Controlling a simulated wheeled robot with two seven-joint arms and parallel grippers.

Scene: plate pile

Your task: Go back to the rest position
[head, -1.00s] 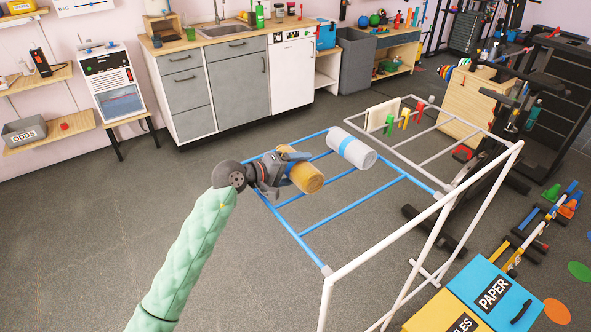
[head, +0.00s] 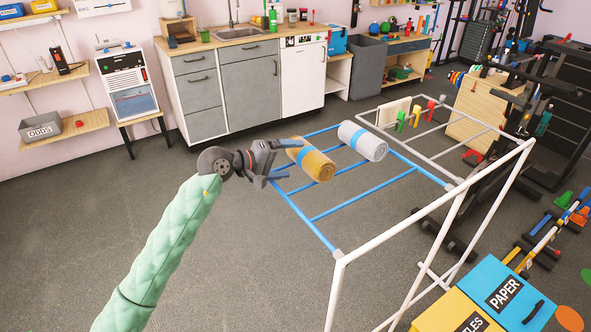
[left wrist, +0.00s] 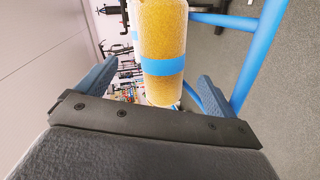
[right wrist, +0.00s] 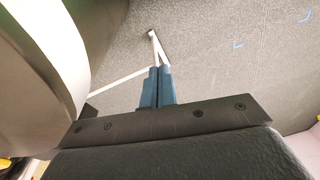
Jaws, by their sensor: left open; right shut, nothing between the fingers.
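My left gripper (head: 282,160) is open and empty, just left of a rolled yellow towel (head: 318,166) with a blue band. The yellow roll lies on the blue bars of the drying rack (head: 330,210). In the left wrist view the yellow roll (left wrist: 163,30) is ahead of the open fingers, apart from them as far as I can tell. A rolled grey-white towel (head: 368,143) with a blue band lies beside it on the rack. My right gripper (right wrist: 157,86) is shut and empty in the right wrist view, with grey floor beyond; it is outside the head view.
The rack's white frame (head: 440,210) stands close on the right. Yellow and blue bins (head: 465,312), one marked PAPER, stand at the lower right. Cabinets with a sink (head: 235,85) line the back wall. The grey floor (head: 90,225) on the left is clear.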

